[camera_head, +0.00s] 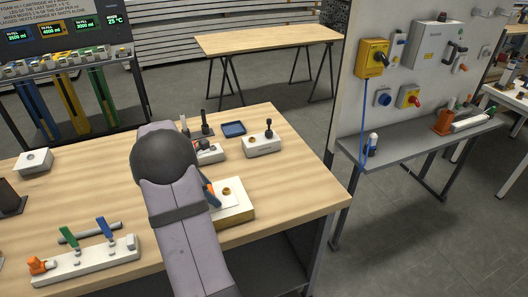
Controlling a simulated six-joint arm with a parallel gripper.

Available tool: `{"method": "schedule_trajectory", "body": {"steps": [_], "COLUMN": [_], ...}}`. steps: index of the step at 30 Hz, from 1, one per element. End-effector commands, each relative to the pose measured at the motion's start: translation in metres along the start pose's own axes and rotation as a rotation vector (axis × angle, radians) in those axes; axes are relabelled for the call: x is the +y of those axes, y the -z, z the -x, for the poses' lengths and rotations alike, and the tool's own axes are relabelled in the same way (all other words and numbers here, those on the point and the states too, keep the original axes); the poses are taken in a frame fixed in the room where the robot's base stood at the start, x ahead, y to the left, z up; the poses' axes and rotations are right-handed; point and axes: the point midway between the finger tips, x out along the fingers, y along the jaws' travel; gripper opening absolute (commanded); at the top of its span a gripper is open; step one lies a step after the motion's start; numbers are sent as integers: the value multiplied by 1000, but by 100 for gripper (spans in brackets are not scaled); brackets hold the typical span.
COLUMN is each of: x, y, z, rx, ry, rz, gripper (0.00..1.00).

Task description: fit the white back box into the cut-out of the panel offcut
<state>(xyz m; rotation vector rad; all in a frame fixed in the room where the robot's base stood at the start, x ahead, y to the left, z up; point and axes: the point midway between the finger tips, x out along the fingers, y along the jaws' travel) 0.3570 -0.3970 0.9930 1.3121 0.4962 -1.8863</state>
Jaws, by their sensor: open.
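A pale slab with a wood-coloured side (236,214), which looks like the panel offcut, lies near the table's right front edge. A small round brownish spot shows on its top; my arm hides its left part, and I cannot tell the cut-out's full shape. A small white box (34,162) with a dark spot on top, which looks like the back box, sits at the table's far left. My gripper (211,194) is mostly hidden behind my arm; a dark blue and orange tip shows at the slab's left. It is open, and I see nothing held.
A white strip with green and blue levers (88,260) lies front left. A white block with a black knob (262,144), a dark blue tray (234,129) and a partly hidden fixture (208,153) stand towards the back. Bare wood lies between the white box and my arm.

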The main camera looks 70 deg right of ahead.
Motion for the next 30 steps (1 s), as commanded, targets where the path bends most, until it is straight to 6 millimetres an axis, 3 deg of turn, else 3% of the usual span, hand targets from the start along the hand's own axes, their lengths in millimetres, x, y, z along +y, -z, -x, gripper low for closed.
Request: {"method": "schedule_trajectory", "body": {"steps": [1,20,25,30], "x": [-8,6,-1,11], "y": [1,-34,-32,-36], "z": [-1,79,73,85], "rx": [2,0,22,35], "ry": [25,10,-53,-105], "rz": [1,7,199,335], "gripper": [64,64,64,64]}}
